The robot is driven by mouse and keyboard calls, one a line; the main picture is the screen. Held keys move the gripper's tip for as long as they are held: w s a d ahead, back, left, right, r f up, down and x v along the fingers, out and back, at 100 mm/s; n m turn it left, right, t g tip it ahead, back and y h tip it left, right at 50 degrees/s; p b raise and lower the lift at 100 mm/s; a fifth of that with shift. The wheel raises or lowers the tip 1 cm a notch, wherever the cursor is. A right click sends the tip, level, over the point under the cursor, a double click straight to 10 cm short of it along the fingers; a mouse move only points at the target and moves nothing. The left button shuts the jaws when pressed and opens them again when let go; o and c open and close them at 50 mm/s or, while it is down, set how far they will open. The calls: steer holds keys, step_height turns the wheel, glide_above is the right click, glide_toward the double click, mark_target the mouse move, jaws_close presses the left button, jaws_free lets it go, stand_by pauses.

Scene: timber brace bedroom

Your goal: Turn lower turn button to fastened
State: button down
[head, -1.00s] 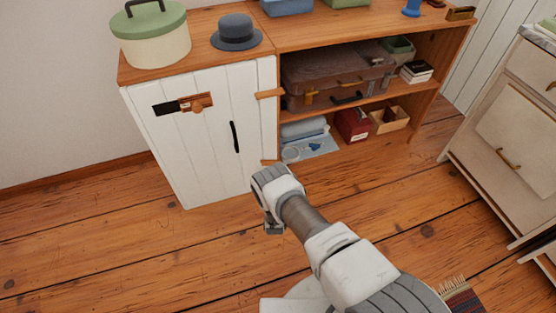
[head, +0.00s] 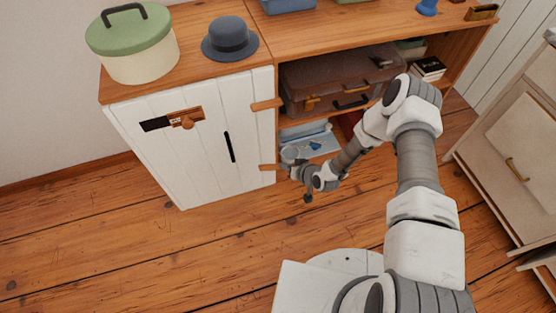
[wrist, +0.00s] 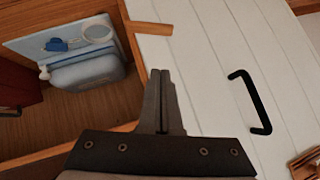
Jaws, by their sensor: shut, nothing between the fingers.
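The lower turn button (head: 268,167) is a small wooden bar low on the right edge of the white cabinet door (head: 200,155). In the wrist view the lower turn button (wrist: 150,28) shows at the top, apart from my fingertips. My gripper (wrist: 160,75) is shut and empty, its fingers pointing toward the button. In the head view my gripper (head: 288,165) is just right of the button. The upper turn button (head: 266,105) lies level across the door edge.
A black door handle (wrist: 250,102) stands out from the door. A wooden latch (head: 184,118) is at upper left. The floor (head: 150,250) before the cabinet is clear.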

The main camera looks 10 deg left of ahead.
steer(key=b, duration=0.5)
glide_toward(264, 166)
steer(key=w+a, duration=0.2)
steer(key=w, duration=0.2)
steer(key=f, duration=0.1)
steer(key=a+f, duration=0.1)
steer(key=s+f+b, duration=0.1)
steer(key=shift+a+f, duration=0.25)
steer(key=shift+f, duration=0.15)
steer(key=shift+s, duration=0.1)
